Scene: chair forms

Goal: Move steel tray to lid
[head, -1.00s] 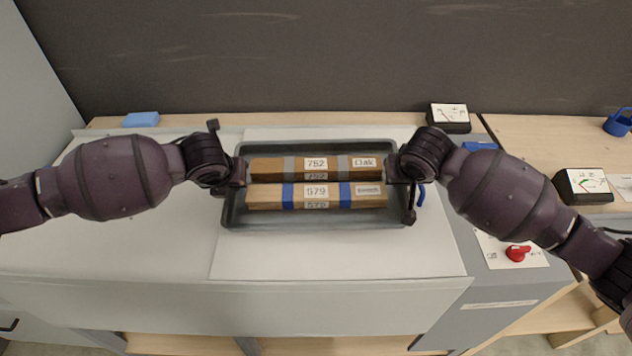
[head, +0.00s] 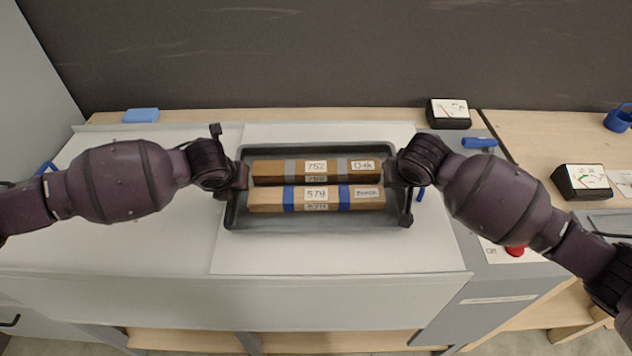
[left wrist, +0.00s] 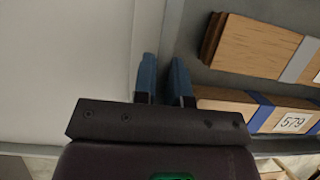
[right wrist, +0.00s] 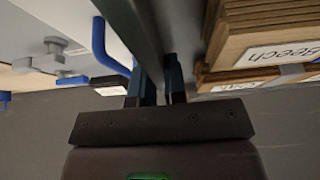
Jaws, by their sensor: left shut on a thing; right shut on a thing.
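The steel tray (head: 300,223) is a dark grey, shallow rectangular tray in the middle of the head view. It holds two wooden bundles, one with grey bands (head: 268,167) and one with blue bands (head: 267,199). The tray is over the wide pale lid (head: 330,254); I cannot tell whether it touches it. My left gripper (head: 242,176) is shut on the tray's left wall, which shows between its fingers in the left wrist view (left wrist: 165,82). My right gripper (head: 392,171) is shut on the right wall, also seen in the right wrist view (right wrist: 161,85).
A blue block (head: 141,116) lies at the back left. Black meters stand at the back (head: 448,113) and right (head: 582,182). A red knob (head: 515,250) and a blue handle (head: 480,142) are right of the lid. The lid's left part (head: 130,235) is clear.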

